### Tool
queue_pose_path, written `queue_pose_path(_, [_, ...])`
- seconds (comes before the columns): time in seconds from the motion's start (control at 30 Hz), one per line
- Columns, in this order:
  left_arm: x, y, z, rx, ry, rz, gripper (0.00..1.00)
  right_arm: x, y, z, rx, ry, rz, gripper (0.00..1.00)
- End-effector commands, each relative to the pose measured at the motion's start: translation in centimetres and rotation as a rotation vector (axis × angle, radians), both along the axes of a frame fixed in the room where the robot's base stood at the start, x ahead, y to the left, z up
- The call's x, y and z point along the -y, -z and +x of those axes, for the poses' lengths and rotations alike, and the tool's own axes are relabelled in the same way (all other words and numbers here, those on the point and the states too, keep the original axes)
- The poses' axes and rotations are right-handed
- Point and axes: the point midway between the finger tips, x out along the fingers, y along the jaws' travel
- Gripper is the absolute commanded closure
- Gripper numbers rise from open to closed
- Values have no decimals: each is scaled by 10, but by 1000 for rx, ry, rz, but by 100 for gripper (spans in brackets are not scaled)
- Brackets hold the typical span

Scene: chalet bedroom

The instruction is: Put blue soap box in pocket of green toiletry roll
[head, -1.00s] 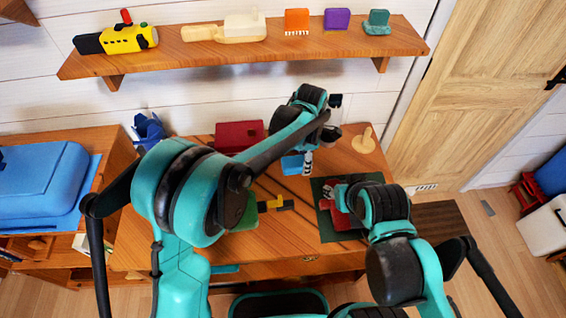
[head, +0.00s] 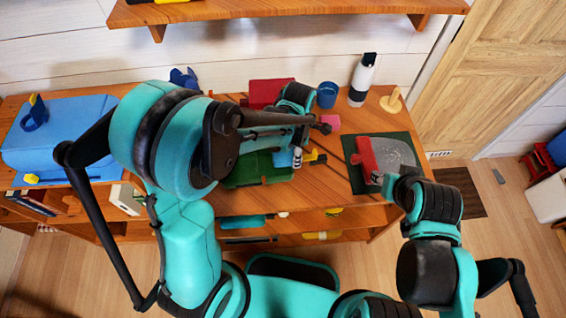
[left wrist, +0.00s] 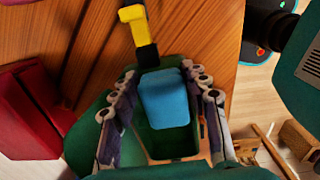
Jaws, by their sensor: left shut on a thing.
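The blue soap box (left wrist: 165,98) is between the fingers of my left gripper (left wrist: 165,105); a small part of it shows in the head view (head: 283,158). The green toiletry roll (head: 248,172) lies on the desk, partly hidden by my left arm. In the left wrist view the box is over the opening of a green pocket (left wrist: 172,145); I cannot tell how far it is inside. My left gripper is shut on the box. My right gripper (head: 380,178) is at the near side of a red object (head: 368,155); its fingers are too small to read.
A yellow and black item (left wrist: 138,28) lies beside the roll. The red object is on a dark green mat (head: 352,176) with a grey patch. A red box (head: 268,90), blue cup (head: 327,95), bottle (head: 362,80), pink block (head: 330,122) and wooden stand (head: 392,100) stand behind.

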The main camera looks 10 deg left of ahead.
Motion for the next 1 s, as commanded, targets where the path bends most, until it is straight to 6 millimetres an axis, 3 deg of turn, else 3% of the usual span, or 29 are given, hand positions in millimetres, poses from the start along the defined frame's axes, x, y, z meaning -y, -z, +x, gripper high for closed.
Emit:
queue_pose_path(0.1, [-23, 16, 2, 0, -3, 0, 84, 0, 9, 0, 0, 0, 0, 60])
queue_pose_path(0.23, [-34, 21, 4, 0, 0, 0, 84, 0, 11, 0, 0, 0, 0, 60])
queue_pose_path(0.37, [-37, 28, 4, 0, 2, 0, 84, 0, 14, 0, 0, 0, 0, 60])
queue_pose_path(0.6, [-36, 62, 4, 0, 2, 0, 84, 0, 30, 0, 0, 0, 0, 60])
queue_pose_path(0.97, [-36, 65, 4, 0, 2, 0, 84, 0, 32, 0, 0, 0, 0, 60])
queue_pose_path(1.0, [-36, 66, 4, 0, 2, 0, 52, 0, 33, 0, 0, 0, 0, 60])
